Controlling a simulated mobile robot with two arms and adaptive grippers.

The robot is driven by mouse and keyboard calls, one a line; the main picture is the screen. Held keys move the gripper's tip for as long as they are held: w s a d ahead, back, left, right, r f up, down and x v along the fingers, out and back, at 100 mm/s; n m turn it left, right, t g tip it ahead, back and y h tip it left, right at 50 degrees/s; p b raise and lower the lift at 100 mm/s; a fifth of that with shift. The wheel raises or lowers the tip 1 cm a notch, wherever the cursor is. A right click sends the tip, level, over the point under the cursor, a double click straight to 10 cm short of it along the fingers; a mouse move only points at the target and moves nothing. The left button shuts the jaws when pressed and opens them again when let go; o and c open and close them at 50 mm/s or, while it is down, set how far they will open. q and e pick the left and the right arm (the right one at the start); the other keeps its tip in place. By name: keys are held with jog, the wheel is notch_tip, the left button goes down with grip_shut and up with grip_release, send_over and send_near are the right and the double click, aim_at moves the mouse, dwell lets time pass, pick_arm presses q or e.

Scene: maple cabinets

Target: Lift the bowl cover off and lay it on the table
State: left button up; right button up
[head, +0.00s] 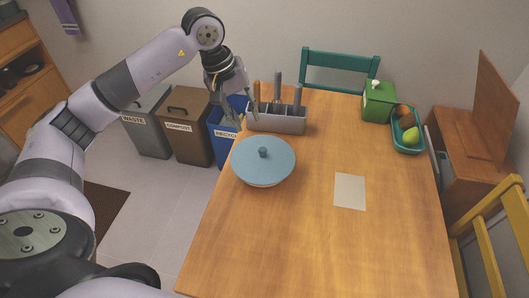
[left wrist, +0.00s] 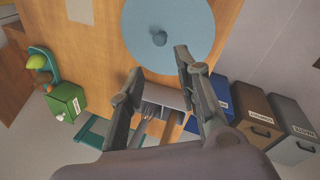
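Only a thin strip of the bowl shows below the cover. My left gripper (head: 248,116) is open and empty, above and behind the cover, by the grey utensil holder. In the left wrist view the fingers of my left gripper (left wrist: 158,64) are spread apart, and the cover (left wrist: 190,30) with its knob (left wrist: 159,38) lies beyond the fingertips. My right gripper is not in view.
A grey utensil holder (head: 278,122) stands behind the bowl. A green box (head: 378,103) and a teal fruit tray (head: 402,142) are at the back right. A pale sheet (head: 350,191) lies mid-table. The front of the table is bare. Bins (head: 186,120) stand left of it.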

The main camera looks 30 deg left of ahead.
aim_at(262, 149)
pick_arm(q)
jog(key=p+x, duration=0.1)
jog(key=x, duration=0.6)
jog(key=shift+w+d+f, duration=0.1)
jog(key=shift+d+f, duration=0.05)
jog(key=shift+f, duration=0.35)
jog(key=shift+f+p, duration=0.25)
jog(key=shift+p, duration=0.15)
jog(key=p+x, duration=0.1)
jog(key=x, duration=0.2)
jog(key=shift+w+d+f, duration=0.2)
jog(key=shift+f, duration=0.1)
jog(key=shift+w+f, duration=0.1)
jog(key=shift+f, duration=0.35)
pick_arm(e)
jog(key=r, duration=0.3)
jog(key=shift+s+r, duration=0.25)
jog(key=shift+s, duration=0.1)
pick_arm(q)
grip_shut()
